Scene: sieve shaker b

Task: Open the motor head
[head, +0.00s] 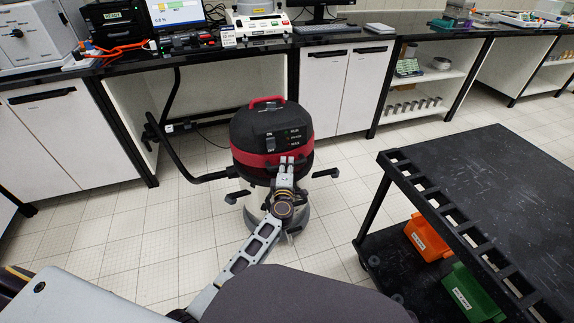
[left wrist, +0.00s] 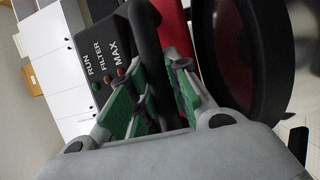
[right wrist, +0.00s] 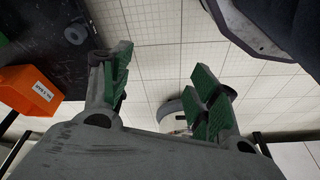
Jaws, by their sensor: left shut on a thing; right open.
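The vacuum's motor head (head: 270,130) is black with a red band and a red top handle (head: 266,100). It sits on the light-coloured tank (head: 262,212), and no gap shows between them in the head view. My left gripper (head: 287,165) is at the front of the red band. In the left wrist view, this gripper (left wrist: 155,75) is shut on a dark bar (left wrist: 146,40) beside the RUN, FILTER and MAX panel (left wrist: 95,60). Whether this bar is a latch or a handle is unclear. My right gripper (right wrist: 160,88) is open and empty above the tiled floor, away from the vacuum.
A black cart (head: 490,185) stands at the right, with an orange bin (head: 428,237) and a green bin (head: 468,292) on its lower shelf. A black hose (head: 180,150) runs left of the vacuum. The bench (head: 230,52) stands behind. Tiled floor is clear at front left.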

